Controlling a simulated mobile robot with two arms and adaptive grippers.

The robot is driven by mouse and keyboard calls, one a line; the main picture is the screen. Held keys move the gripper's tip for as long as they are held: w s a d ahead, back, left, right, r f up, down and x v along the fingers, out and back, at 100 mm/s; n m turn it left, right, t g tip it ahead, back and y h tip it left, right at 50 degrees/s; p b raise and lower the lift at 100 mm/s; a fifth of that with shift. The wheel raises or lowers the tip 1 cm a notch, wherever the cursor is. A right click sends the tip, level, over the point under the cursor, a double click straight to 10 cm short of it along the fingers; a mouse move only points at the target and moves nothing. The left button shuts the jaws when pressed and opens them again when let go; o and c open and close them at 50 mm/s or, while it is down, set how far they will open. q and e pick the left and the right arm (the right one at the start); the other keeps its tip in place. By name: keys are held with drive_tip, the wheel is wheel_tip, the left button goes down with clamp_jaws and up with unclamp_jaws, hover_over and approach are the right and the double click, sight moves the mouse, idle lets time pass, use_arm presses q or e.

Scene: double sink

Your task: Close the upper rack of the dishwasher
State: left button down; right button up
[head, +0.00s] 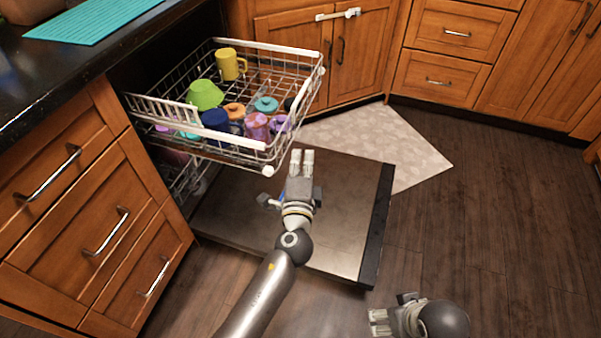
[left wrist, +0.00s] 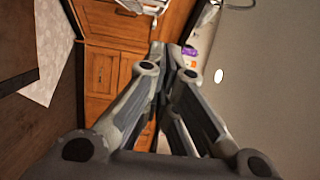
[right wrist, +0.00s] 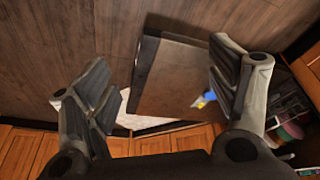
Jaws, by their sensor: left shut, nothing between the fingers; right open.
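The upper rack (head: 255,150) of the dishwasher is pulled out and holds several cups, among them a yellow mug (head: 231,64), a green cup (head: 204,95) and a dark blue cup (head: 215,122). The open dishwasher door (head: 345,215) lies flat below it. My left gripper (head: 302,156) is shut and empty, above the door and just right of the rack's front corner; contact with the rack cannot be told. My right gripper (head: 376,322) is open and empty, low at the front, apart from the rack. The door also shows in the right wrist view (right wrist: 175,80).
Wooden drawers (head: 100,210) and a dark counter (head: 60,65) with a teal mat (head: 95,18) stand on the left. Wooden cabinets (head: 440,60) line the back. A light rug (head: 415,155) lies behind the door. The dark floor on the right is clear.

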sight(182, 129)
use_arm(q)
drive_tip(key=shift+w+a+p, duration=0.35)
drive_tip(key=shift+w+a, duration=1.5)
drive_tip(key=shift+w, duration=0.05)
use_arm(e)
drive_tip(key=shift+x, duration=1.2)
drive_tip(key=shift+s, duration=0.2)
use_arm(q)
drive_tip(key=w+a, duration=0.1)
drive_tip(key=a, duration=0.4)
drive_tip(key=w+a, duration=0.2)
drive_tip(key=a, duration=0.3)
drive_tip(key=w+a, duration=0.2)
drive_tip(key=a, duration=0.4)
drive_tip(key=shift+w, duration=0.1)
drive_tip(key=w+a, duration=0.1)
drive_tip(key=a, duration=0.2)
drive_tip(key=w+a+b, duration=0.1)
drive_tip(key=a, duration=0.3)
drive_tip(key=w+a, duration=0.1)
drive_tip(key=a, duration=0.3)
drive_tip(key=shift+w, duration=0.3)
drive_tip(key=shift+w+a, duration=0.2)
drive_tip(key=shift+a, duration=0.5)
use_arm(e)
drive_tip(key=shift+w+v, duration=0.2)
drive_tip(key=shift+v, duration=2.4)
